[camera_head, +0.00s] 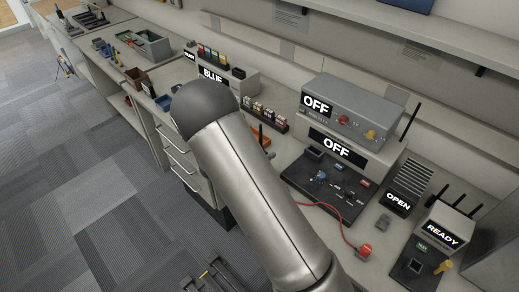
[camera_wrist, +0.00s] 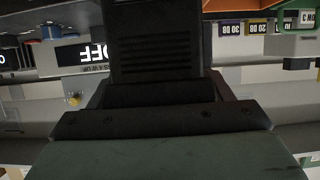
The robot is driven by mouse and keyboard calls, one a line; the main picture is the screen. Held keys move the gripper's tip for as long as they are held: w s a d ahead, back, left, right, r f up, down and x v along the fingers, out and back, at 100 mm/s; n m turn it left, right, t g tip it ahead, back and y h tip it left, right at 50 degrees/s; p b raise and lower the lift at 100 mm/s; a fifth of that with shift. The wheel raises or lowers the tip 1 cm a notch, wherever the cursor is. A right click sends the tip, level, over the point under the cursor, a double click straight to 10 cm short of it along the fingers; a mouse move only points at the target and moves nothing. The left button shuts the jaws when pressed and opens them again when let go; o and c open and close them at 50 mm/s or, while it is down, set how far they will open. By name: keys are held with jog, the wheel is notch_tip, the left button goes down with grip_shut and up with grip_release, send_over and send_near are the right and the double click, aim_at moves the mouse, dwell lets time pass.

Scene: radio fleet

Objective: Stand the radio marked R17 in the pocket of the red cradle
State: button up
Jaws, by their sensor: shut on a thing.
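In the wrist view a black block with a ribbed grille, which looks like a radio (camera_wrist: 155,50), sits at my gripper (camera_wrist: 162,97). The gripper is shut on it. No R17 mark can be read on it. In the head view my arm hides the gripper and the held radio. A small orange-red piece (camera_head: 264,140) shows beside my arm on the bench, with a thin black stick next to it. It may be part of the red cradle, but its pocket is hidden.
A grey box marked OFF (camera_head: 352,103) stands behind a black panel (camera_head: 325,188). A rack of coloured blocks (camera_head: 264,116) is near my arm. A red cable ends at a red button (camera_head: 365,250). A READY unit (camera_head: 435,240) with antennas stands at right.

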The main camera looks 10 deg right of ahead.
jog(key=shift+f+b, duration=0.3)
jog(key=shift+f, duration=0.25)
jog(key=o, duration=1.5)
jog(key=shift+c, duration=0.2)
jog(key=b+v, duration=0.2)
jog(key=v, duration=1.5)
jog(key=shift+a+b, duration=0.15)
jog(key=shift+b, duration=0.15)
